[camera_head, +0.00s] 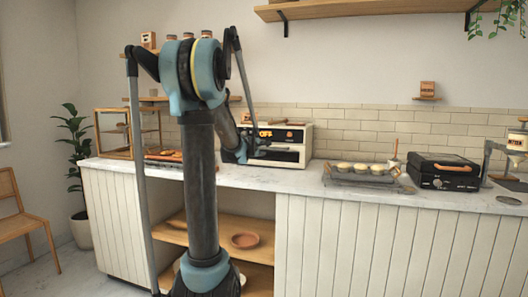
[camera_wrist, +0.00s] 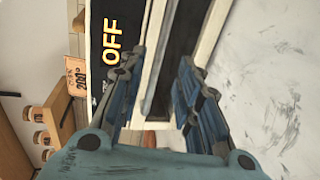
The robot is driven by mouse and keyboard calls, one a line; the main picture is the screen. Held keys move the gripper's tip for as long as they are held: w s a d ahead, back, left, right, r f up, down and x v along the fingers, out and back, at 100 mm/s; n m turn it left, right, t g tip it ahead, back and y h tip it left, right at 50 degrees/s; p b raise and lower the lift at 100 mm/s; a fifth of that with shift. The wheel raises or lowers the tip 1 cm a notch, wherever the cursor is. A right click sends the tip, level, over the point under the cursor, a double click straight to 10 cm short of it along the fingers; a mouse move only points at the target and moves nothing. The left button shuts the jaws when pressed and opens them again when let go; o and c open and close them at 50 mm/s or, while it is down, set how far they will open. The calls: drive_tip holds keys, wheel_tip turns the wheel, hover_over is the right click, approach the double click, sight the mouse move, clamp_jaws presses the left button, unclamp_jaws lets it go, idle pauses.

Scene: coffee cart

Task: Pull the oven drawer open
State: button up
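The white oven (camera_head: 296,135) stands on the counter against the back wall. Its dark upper panel (camera_wrist: 112,45) reads OFF in the wrist view, where the picture is turned sideways. My gripper (camera_head: 264,149) is in front of the oven, at about the drawer's top edge. In the wrist view my gripper (camera_wrist: 161,62) has its two fingers spread apart, with a pale strip and a dark bar of the oven front between them. I cannot tell whether the fingers touch it.
A tray of buns (camera_head: 362,172) and a black grill (camera_head: 443,172) stand on the counter to the right. A wooden display case (camera_head: 113,134) stands at the left. The marble counter (camera_head: 293,179) is clear in front of the oven.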

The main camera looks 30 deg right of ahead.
sight(265, 148)
drive_tip(key=shift+x, duration=4.15)
clamp_jaws()
